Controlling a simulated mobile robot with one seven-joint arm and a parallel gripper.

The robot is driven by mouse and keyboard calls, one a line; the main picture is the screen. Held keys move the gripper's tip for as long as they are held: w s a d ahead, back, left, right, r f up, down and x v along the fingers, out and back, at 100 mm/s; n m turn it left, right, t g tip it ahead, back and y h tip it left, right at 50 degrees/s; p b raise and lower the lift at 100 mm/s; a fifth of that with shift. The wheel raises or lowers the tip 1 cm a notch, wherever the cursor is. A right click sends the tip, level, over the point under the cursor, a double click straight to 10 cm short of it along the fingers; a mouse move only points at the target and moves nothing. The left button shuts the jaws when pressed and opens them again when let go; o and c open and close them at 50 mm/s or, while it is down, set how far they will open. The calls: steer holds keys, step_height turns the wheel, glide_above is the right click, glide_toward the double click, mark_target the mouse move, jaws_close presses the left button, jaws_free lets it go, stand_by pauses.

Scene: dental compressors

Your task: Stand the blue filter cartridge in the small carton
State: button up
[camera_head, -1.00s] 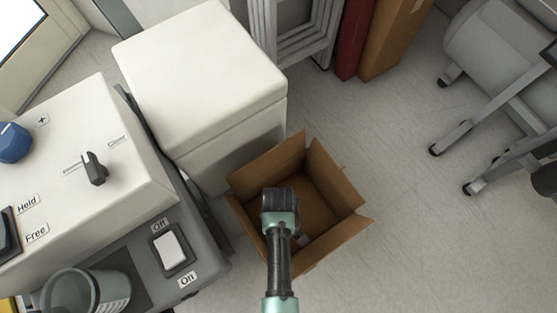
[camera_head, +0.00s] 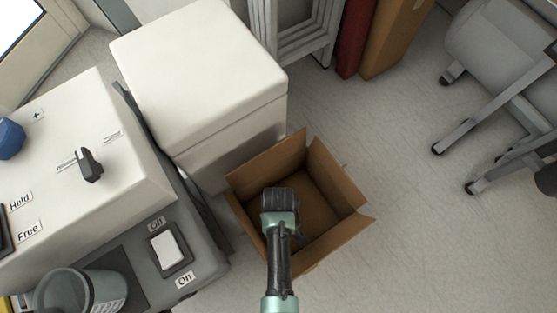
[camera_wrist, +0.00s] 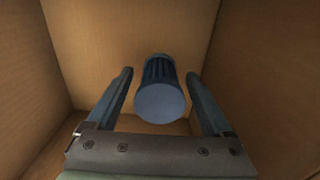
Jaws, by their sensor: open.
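The small carton (camera_head: 343,180) stands open on the floor with its flaps spread, in the middle of the head view. My gripper (camera_head: 279,205) is over and partly inside its near left part. The wrist view shows the carton's brown walls (camera_wrist: 265,65) around my gripper (camera_wrist: 159,74). The blue filter cartridge (camera_wrist: 160,102), ribbed with a flat round end, is between the two fingers, its flat end towards the camera. The fingers are open, with a visible gap on each side of it. In the head view the cartridge is hidden; whether its far end touches the carton floor I cannot tell.
A white box-shaped unit (camera_head: 200,75) stands close behind and left of the carton. A control panel with a rocker switch (camera_head: 169,249) and a grey cup (camera_head: 80,290) is at the left. Wheeled chair legs (camera_head: 470,130) are at the right. Floor right of the carton is clear.

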step_height(320, 180, up, 12)
steer(key=p, duration=0.8)
steer(key=shift+r, duration=0.1)
